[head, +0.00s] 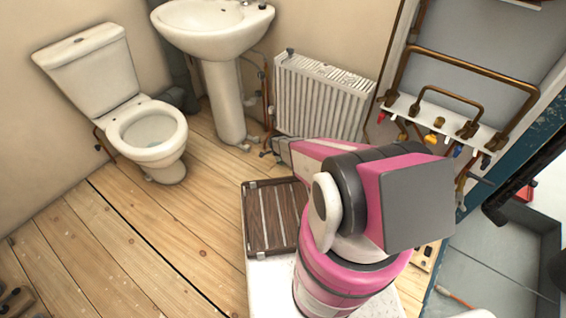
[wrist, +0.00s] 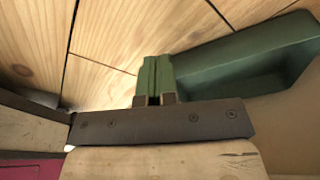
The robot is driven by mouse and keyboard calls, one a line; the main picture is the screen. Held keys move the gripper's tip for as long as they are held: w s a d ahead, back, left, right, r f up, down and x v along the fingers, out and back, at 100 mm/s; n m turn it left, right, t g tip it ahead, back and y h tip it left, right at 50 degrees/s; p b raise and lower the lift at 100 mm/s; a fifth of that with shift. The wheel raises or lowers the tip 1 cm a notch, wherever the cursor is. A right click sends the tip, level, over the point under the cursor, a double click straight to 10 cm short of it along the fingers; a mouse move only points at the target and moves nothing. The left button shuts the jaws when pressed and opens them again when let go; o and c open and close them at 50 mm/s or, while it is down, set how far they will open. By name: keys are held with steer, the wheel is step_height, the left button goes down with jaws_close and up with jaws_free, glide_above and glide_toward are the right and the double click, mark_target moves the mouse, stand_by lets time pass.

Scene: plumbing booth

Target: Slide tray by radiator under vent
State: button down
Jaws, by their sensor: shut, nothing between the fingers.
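The green tray (wrist: 252,62) shows at the right of the wrist view, hollow with raised walls, on the wooden floor. My gripper (wrist: 155,62) is shut and empty, its green fingertips low by the tray's left end. I cannot tell whether they touch it. The white radiator (head: 322,98) stands against the wall beyond my arm. A small dark fitting (head: 290,51) sits at its upper left corner; I cannot tell if this is the vent.
A sink pedestal (head: 224,103) stands left of the radiator, and a toilet (head: 147,130) farther left. Copper pipes (head: 462,65) and valves are on the right. A dark slatted wooden panel (head: 259,218) lies beside my arm.

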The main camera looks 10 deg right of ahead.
steer(key=d, duration=0.9)
steer(key=shift+w, duration=0.25)
steer(key=shift+d+f, duration=0.2)
steer(key=shift+d, duration=0.1)
steer(key=shift+f, duration=0.65)
steer(key=shift+f, duration=0.1)
